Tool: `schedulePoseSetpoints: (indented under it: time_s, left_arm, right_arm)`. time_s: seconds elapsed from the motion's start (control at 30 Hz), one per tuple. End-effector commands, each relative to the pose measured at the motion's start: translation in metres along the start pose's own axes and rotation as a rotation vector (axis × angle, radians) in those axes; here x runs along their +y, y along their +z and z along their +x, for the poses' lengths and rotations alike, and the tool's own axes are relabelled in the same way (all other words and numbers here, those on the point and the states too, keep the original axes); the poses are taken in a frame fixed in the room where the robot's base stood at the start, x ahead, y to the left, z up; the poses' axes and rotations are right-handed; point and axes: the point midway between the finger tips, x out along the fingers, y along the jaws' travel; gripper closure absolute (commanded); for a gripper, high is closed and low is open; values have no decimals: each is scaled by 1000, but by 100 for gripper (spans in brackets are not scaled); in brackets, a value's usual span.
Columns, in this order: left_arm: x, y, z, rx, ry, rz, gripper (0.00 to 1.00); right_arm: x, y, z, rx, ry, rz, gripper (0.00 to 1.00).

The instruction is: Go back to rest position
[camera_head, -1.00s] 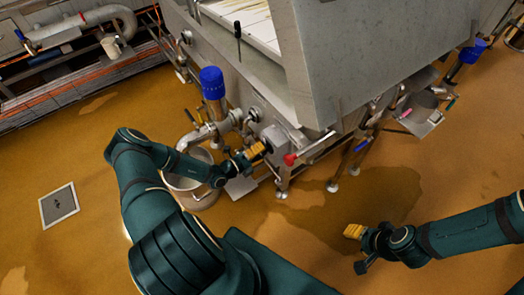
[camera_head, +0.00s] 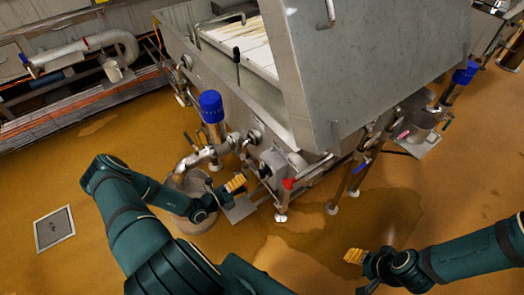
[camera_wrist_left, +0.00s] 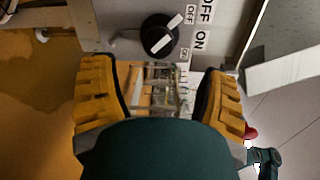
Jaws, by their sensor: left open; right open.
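My left gripper (camera_head: 236,184) is in front of the steel machine's side, near its control box, with yellow fingers. In the left wrist view the fingers (camera_wrist_left: 160,95) are spread apart with nothing between them. A black rotary knob (camera_wrist_left: 160,36) with a white pointer and ON and OFF labels shows beyond the fingers, apart from them. My right gripper (camera_head: 354,256) is at the lower right over the floor, away from the machine; no object shows in it.
The steel machine (camera_head: 375,70) fills the upper middle. A steel bucket (camera_head: 190,182) stands partly behind my left arm. A drain cover (camera_head: 54,228) lies on open floor.

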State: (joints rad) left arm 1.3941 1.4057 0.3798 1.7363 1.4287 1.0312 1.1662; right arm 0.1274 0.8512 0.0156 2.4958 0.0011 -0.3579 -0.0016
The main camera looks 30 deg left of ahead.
Motion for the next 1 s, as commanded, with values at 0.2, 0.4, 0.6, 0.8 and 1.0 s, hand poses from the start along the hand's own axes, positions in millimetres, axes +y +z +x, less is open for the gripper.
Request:
schedulePoseSetpoints:
  time_s: [0.2, 0.4, 0.6, 0.8, 1.0]
  left_arm:
    - [-1, -2, 2, 9, 0, 5, 26]
    - [-18, -60, 27, 274, 19, 176, 26]
    - [-43, -175, 30, 864, -39, 684, 26]
    - [-55, -232, -3, 1367, -268, 1296, 26]
    - [-72, -242, -18, 1701, -676, 1960, 26]
  right_arm:
    - [0, 0, 0, 0, 0, 0, 53]
    - [0, 0, 0, 0, 0, 0, 53]
    - [0, 0, 0, 0, 0, 0, 53]
    - [0, 0, 0, 0, 0, 0, 53]
    - [0, 0, 0, 0, 0, 0, 53]
